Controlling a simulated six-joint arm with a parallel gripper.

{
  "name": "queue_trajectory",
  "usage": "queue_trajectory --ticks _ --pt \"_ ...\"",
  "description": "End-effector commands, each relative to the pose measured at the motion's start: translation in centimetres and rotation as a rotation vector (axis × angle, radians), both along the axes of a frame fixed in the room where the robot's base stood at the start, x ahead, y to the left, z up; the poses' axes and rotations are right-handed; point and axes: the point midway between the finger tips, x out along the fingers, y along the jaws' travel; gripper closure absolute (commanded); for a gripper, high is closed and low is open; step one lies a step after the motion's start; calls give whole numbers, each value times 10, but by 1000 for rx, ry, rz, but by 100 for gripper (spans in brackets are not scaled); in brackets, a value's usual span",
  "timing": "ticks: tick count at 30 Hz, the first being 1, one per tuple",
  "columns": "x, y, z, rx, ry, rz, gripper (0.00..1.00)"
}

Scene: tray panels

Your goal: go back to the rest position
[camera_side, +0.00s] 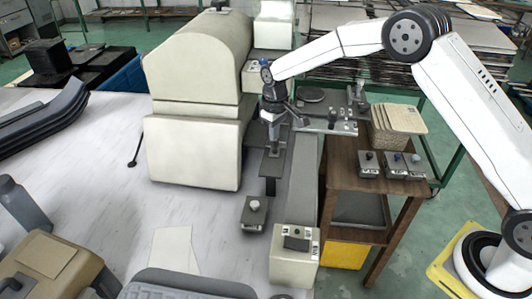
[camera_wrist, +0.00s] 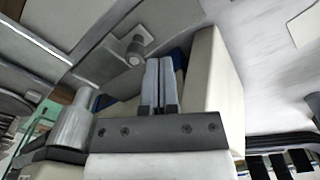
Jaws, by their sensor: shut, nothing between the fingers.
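My gripper (camera_side: 273,148) points down beside the beige, round-topped machine (camera_side: 197,60) in the side view, above a narrow dark plate (camera_side: 272,163). In the wrist view my gripper (camera_wrist: 160,66) shows its two grey fingers pressed together with nothing between them. Whether the fingertips touch anything below cannot be told. A dark square panel with a pale knob (camera_side: 255,213) lies to the front of the gripper. Several similar small dark panels with knobs (camera_side: 391,166) sit on a brown wooden stand at the right.
The wooden stand (camera_side: 377,187) also holds a stack of tan boards (camera_side: 398,118). A long grey rail (camera_side: 302,180) runs beside the gripper to a pale block (camera_side: 294,265). Chairs stand at the front.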

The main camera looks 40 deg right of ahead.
Motion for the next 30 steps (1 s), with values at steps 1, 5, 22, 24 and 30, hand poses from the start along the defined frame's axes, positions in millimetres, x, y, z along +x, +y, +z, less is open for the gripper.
queue_trajectory --ticks 1,5,22,24,30 --pt "-3 -1 2 1 -2 -4 100" --pt "-14 -4 9 1 -15 -18 100" --pt "-119 -26 45 13 -114 -128 100" --pt "-135 -29 47 15 -126 -143 100" --pt "-183 -35 51 21 -162 -183 100"
